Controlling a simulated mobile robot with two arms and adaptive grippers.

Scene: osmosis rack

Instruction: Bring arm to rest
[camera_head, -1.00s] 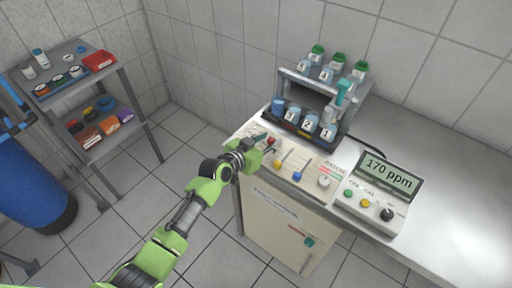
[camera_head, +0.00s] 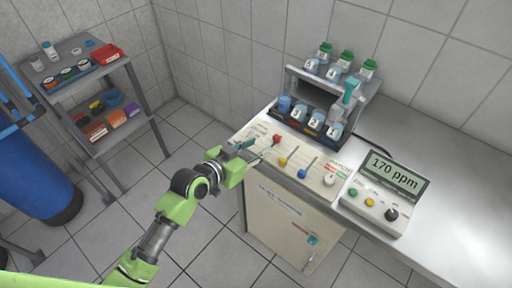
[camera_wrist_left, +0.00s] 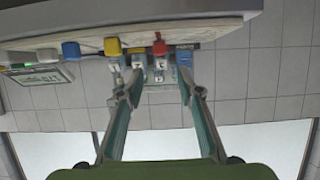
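My left arm (camera_head: 175,205) is green and reaches in from the lower left in the head view. Its gripper (camera_head: 254,150) is at the left front corner of the control panel (camera_head: 262,134), close to the red knob (camera_head: 277,139). In the left wrist view the two teal fingers (camera_wrist_left: 160,88) are spread apart with nothing between them. The red knob (camera_wrist_left: 159,47), yellow knob (camera_wrist_left: 112,46) and blue knob (camera_wrist_left: 71,49) show beyond the fingertips. I cannot tell whether a finger touches the panel. My right gripper is not in view.
A rack of bottles (camera_head: 312,100) stands behind the panel. A meter (camera_head: 392,175) reading 170 ppm sits to its right on the counter (camera_head: 455,200). A shelf (camera_head: 132,90) and a blue tank (camera_head: 40,175) stand at left. Open tiled floor lies between shelf and cabinet (camera_head: 280,225).

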